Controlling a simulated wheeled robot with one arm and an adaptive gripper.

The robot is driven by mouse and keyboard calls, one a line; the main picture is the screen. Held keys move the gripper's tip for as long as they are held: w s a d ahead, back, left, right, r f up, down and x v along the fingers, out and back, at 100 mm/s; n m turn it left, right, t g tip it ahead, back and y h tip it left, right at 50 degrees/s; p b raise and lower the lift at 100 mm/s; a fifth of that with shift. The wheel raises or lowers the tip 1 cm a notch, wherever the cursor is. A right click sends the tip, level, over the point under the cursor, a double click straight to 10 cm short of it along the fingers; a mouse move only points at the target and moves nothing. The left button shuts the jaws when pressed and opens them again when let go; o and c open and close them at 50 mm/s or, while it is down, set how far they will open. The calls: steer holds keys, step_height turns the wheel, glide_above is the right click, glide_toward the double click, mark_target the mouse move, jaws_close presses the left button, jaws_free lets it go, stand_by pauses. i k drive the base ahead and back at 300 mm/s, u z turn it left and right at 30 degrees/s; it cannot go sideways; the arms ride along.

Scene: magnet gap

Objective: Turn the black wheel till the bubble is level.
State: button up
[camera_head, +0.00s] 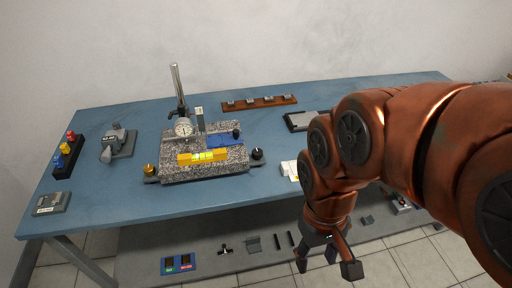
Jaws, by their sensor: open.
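A black wheel (257,154) sits at the right front corner of a speckled granite plate (205,173) on the blue table. A yellow level (188,159) with a greenish vial (209,156) lies along the front of the plate. The bubble is too small to read. A brass-coloured wheel (149,169) is at the plate's left front corner. My gripper (328,262) hangs in front of the table edge, to the right of and well apart from the black wheel. Its fingers are spread and hold nothing.
A dial gauge (183,127) on a tall post stands on the plate beside a blue piece (225,139). White items (290,170) lie right of the black wheel, near my arm. A wooden rack (259,103) lies behind. A lower shelf (210,252) holds small parts.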

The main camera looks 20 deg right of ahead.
mark_target(257, 153)
steer(key=u, duration=0.45)
steer(key=k, duration=1.1)
steer(key=u, duration=0.5)
steer(key=i, duration=0.75)
steer(key=u, duration=0.2)
